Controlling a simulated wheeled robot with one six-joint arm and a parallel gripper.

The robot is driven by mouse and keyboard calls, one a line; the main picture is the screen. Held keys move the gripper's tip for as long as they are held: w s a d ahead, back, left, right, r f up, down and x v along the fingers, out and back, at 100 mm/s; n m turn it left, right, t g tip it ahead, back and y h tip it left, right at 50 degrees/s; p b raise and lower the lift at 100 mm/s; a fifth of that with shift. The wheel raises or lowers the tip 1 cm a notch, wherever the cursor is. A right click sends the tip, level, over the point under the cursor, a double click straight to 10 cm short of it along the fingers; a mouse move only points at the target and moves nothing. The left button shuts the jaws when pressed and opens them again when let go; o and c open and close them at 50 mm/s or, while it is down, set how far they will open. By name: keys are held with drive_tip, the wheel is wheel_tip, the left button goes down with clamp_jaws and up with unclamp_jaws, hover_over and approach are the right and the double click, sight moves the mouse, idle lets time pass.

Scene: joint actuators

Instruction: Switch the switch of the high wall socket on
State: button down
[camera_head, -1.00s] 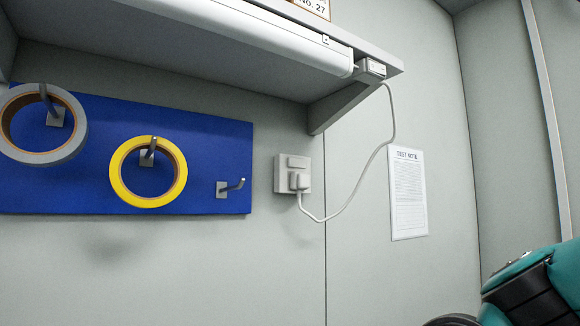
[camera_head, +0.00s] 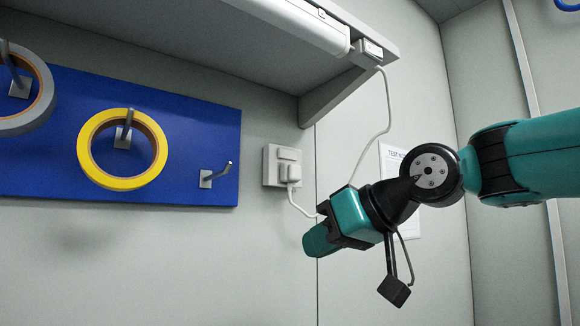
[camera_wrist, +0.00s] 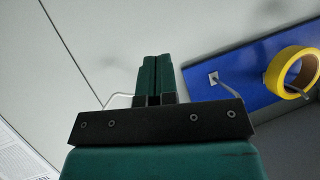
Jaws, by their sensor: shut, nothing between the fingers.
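The white wall socket (camera_head: 283,166) is on the grey wall in the head view, right of the blue board. It has a rocker switch (camera_head: 287,154) at its top and a plug (camera_head: 290,173) with a white cable below. Whether the switch is on or off is too small to tell. My gripper (camera_head: 312,243) is below and to the right of the socket, apart from it in the picture. In the wrist view my gripper (camera_wrist: 155,62) has its two fingers together with nothing between them. The socket is hidden in the wrist view; part of the white cable (camera_wrist: 118,97) shows beside the fingers.
The blue board (camera_head: 215,125) has hooks and a yellow tape roll (camera_head: 87,155). A shelf (camera_head: 200,55) with a lamp (camera_head: 300,25) overhangs above the socket. The cable (camera_head: 388,110) runs up to it. A paper note (camera_head: 388,158) is partly behind my arm. The wall below the board is clear.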

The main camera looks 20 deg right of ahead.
drive_tip(key=d+r+t+b, duration=0.1)
drive_tip(key=d+r+t, duration=0.1)
drive_tip(key=r, duration=0.6)
drive_tip(key=d+r+t, duration=0.3)
drive_tip(key=r+t, duration=0.1)
drive_tip(key=r, duration=0.4)
drive_tip(key=shift+s+d+r+n+b, duration=0.25)
drive_tip(key=shift+s+d+n+b, duration=0.05)
drive_tip(key=shift+s+d+b, duration=0.05)
drive_tip(key=p, duration=0.9)
approach(282, 153)
drive_tip(key=p+x, duration=0.5)
drive_tip(key=x, duration=0.1)
drive_tip(key=shift+w+a+r, duration=0.15)
drive_tip(key=shift+w, duration=0.2)
drive_tip(key=shift+w+a, duration=0.15)
drive_tip(key=shift+w, duration=0.25)
